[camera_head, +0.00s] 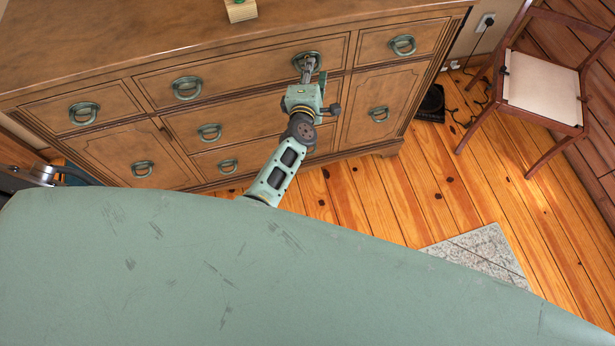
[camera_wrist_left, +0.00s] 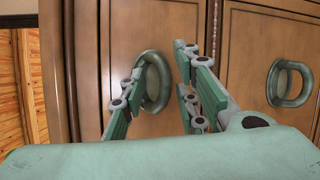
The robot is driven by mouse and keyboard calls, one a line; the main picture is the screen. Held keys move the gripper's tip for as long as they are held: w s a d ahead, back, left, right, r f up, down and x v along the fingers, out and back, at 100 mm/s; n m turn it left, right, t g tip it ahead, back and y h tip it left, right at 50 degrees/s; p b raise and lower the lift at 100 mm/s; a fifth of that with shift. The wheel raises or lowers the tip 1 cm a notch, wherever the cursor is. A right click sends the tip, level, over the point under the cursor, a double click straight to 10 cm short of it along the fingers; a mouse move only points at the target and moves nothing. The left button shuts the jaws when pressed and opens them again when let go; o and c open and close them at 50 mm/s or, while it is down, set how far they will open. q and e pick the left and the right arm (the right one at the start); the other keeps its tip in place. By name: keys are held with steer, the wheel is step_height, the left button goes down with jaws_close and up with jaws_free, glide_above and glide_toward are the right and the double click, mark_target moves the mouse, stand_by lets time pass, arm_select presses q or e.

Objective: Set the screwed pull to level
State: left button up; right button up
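The dresser (camera_head: 225,108) is brown wood with several dull green ring pulls. The pull (camera_head: 306,56) at the right end of the wide upper drawer is where my left gripper (camera_head: 308,68) reaches, and the gripper partly covers it. In the left wrist view this pull (camera_wrist_left: 153,80) shows between the spread green fingers of my left gripper (camera_wrist_left: 158,93). The gripper is open, and I cannot tell if either finger touches the pull. I cannot judge its tilt for certain. My right gripper is not in view.
Other pulls sit nearby, such as one on the upper right drawer (camera_head: 403,45) and one beside it in the left wrist view (camera_wrist_left: 290,83). A small wooden object (camera_head: 241,10) stands on the dresser top. A chair (camera_head: 540,88) stands at right.

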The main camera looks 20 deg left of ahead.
arm_select(q)
steer(key=s+d+n+t+b, duration=0.25)
steer(key=s+b, duration=0.25)
steer(key=s, duration=0.3)
steer(key=s+d+f+m+g+h, duration=0.1)
steer(key=s+f+m, duration=0.3)
steer(key=f, duration=0.4)
steer(key=s+d+f+m+g+h+p, duration=0.1)
steer(key=s+f+m+g, duration=0.3)
steer(key=f, duration=0.5)
steer(key=s+d+f+m+g+h, duration=0.1)
steer(key=s+f+m+g+h, duration=0.1)
steer(key=s+f+m, duration=0.4)
step_height(320, 180, down, 3)
steer(key=shift+d+f+g+h, duration=0.2)
steer(key=shift+d+g+h, duration=0.15)
steer(key=shift+d+h, duration=0.05)
